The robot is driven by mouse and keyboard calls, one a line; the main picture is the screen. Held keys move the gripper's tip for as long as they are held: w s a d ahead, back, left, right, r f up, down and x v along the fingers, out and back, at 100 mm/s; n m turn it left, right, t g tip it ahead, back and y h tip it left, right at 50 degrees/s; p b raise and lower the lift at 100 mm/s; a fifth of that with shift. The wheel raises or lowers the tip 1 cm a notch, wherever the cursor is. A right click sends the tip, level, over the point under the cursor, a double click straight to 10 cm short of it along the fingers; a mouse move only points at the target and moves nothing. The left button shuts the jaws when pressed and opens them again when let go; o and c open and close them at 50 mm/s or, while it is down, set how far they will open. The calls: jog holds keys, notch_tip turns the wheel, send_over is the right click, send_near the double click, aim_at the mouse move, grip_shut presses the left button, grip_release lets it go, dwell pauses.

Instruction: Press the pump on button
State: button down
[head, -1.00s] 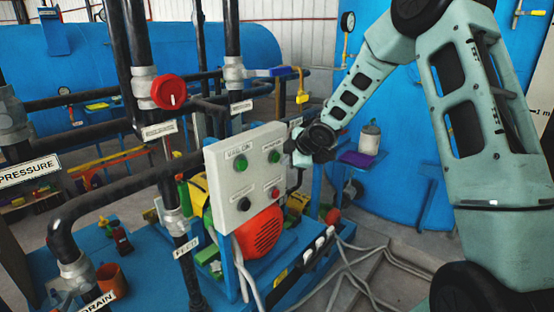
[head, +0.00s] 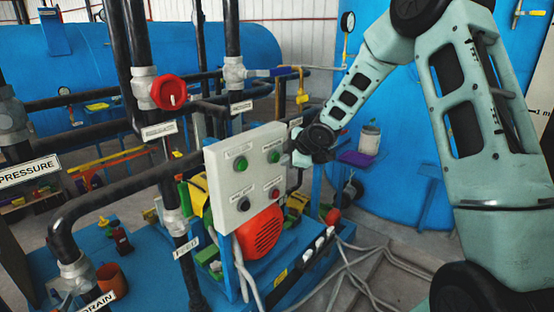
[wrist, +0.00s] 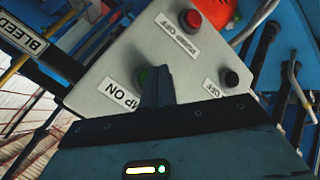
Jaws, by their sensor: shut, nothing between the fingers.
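The pale grey control panel (head: 243,182) carries two green buttons on top, with a black one and a red one below. The upper right green button is the pump on button (head: 273,157). In the wrist view it (wrist: 147,75) is largely hidden behind my finger, beside a label partly reading "MP ON". My gripper (head: 298,158) is at the panel's right edge, close to that button. In the wrist view my gripper's fingers (wrist: 157,72) are shut with nothing between them, their tips overlapping the button. I cannot tell whether they touch it.
The red pump off button (wrist: 190,19) and black button (wrist: 231,78) are close by on the same panel. The upper left green button (head: 240,164) is clear. Black pipes and a red valve knob (head: 169,92) stand left of the panel; a red motor cover (head: 258,232) is below.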

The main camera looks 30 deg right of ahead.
jog(key=shift+w+a, duration=0.15)
jog(key=shift+w, duration=0.15)
